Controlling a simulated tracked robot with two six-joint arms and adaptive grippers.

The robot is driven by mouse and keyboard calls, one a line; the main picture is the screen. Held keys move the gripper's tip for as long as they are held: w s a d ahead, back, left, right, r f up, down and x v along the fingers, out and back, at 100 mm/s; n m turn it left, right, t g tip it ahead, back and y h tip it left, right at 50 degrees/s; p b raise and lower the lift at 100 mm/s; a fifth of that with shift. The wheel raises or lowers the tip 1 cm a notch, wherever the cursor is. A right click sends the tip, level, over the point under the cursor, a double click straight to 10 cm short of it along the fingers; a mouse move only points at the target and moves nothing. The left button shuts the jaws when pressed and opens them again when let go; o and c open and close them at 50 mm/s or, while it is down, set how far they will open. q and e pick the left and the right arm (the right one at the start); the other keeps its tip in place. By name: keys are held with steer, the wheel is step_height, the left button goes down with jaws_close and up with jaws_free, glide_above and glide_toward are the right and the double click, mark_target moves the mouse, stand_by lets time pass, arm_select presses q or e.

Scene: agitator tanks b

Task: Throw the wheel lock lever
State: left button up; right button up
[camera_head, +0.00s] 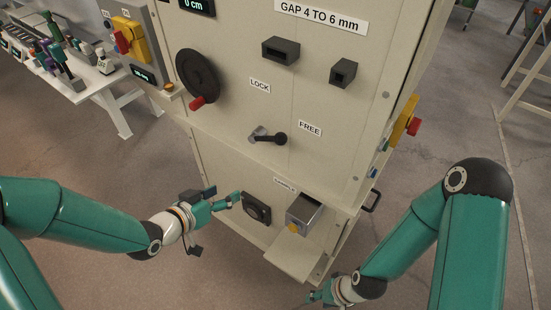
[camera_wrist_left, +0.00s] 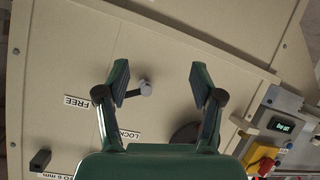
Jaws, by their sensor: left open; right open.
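The wheel lock lever (camera_head: 268,136) is a short grey lever with a black knob on the cream cabinet front. Its knob end points right, below the FREE label (camera_head: 310,128); the LOCK label (camera_head: 260,86) is above the lever. In the left wrist view the lever (camera_wrist_left: 145,88) appears between my open fingers, nearer the left one, and its knob end is partly hidden by that finger. My left gripper (camera_head: 224,194) is open and empty, below and left of the lever, apart from it. My right gripper (camera_head: 321,295) is low, right of the cabinet; its fingers barely show.
A black handwheel (camera_head: 198,76) with a red knob is up and left of the lever. A dark square fitting (camera_head: 257,208) and a metal box (camera_head: 304,213) over a ledge are below it. Two black sockets (camera_head: 281,50) (camera_head: 344,72) are above. A white table (camera_head: 95,80) stands left.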

arm_select(q)
step_height(320, 180, up, 6)
steer(key=m+t+h+b, duration=0.2)
steer(key=m+h+b, duration=0.4)
steer(key=m, duration=0.1)
glide_toward(274, 140)
steer(key=x, duration=1.1)
steer(key=shift+w+d+b, duration=0.15)
steer(key=shift+d+b, duration=0.1)
steer(key=shift+b, duration=0.05)
arm_select(e)
step_height(274, 140, down, 9)
steer(key=shift+f, duration=0.15)
